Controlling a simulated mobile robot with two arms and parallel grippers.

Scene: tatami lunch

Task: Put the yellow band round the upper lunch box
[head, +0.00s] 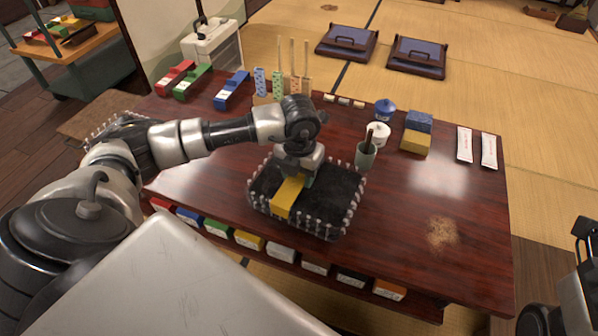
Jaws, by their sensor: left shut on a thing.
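My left gripper (300,171) reaches down over a dark, pin-edged tray (333,204) at the middle of the table. It is shut on the upper end of a flat yellow piece, which looks like the yellow band (285,199). The piece slants towards the tray's near edge; I cannot tell whether it touches the tray. The fingertips are partly hidden by the wrist. I cannot pick out the upper lunch box for sure. A blue block (419,121) and a yellow block (414,142) sit together at the right. A part that looks like my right gripper (585,229) shows at the right edge.
A grey-green cup (365,155), a white pot (378,134) and a blue lidded pot (385,109) stand right of the tray. Patterned upright pieces (277,85) stand behind. Two white packets (465,145) lie far right. Brown crumbs (440,233) lie on otherwise clear table.

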